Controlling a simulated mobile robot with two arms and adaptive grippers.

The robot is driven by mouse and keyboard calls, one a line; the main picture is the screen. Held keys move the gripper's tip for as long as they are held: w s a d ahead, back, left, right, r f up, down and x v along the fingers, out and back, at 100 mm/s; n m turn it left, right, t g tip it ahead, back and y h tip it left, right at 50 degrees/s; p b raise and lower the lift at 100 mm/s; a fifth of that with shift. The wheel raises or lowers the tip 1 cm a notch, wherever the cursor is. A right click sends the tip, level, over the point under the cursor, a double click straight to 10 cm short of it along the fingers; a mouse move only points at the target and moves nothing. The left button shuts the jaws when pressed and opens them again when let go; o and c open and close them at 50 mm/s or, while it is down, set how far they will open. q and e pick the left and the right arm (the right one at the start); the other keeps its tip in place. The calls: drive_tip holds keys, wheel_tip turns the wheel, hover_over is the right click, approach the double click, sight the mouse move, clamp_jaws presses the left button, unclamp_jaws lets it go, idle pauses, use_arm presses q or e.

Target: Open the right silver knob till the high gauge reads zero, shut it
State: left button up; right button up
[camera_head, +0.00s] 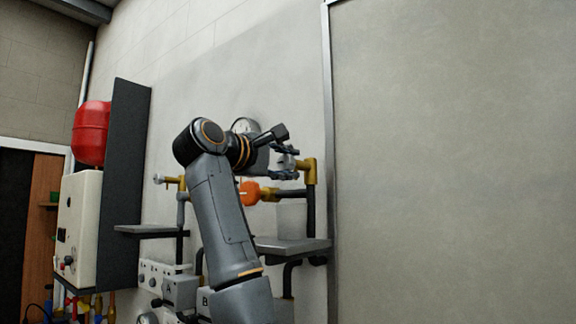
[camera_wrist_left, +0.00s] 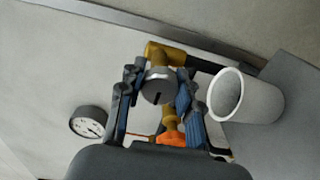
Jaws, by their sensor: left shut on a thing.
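My left gripper (camera_head: 287,164) is at the right end of the brass pipework and is shut on the right silver knob. In the left wrist view, the silver knob (camera_wrist_left: 157,84) shows its slotted face between the two fingers. The round gauge (camera_head: 245,126) is partly hidden behind my arm in the head view. It also shows in the left wrist view (camera_wrist_left: 89,122), but its reading is too small to make out. Another silver knob (camera_head: 158,179) is at the left end of the pipework. My right gripper is not in view.
An orange handle (camera_head: 250,192) sits on the pipe below my gripper. A white cup (camera_wrist_left: 243,97) stands beside the knob, on a grey shelf (camera_head: 300,245). A red tank (camera_head: 91,132) and a white boiler box (camera_head: 80,228) are at the left.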

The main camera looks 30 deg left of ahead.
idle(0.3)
use_arm(q)
drive_tip(key=o, duration=1.1)
drive_tip(key=shift+o, duration=0.2)
drive_tip(key=shift+a, duration=0.1)
drive_tip(key=shift+s, duration=0.1)
drive_tip(key=s, duration=1.2)
drive_tip(key=shift+a, duration=0.45)
drive_tip(key=shift+w+f, duration=0.1)
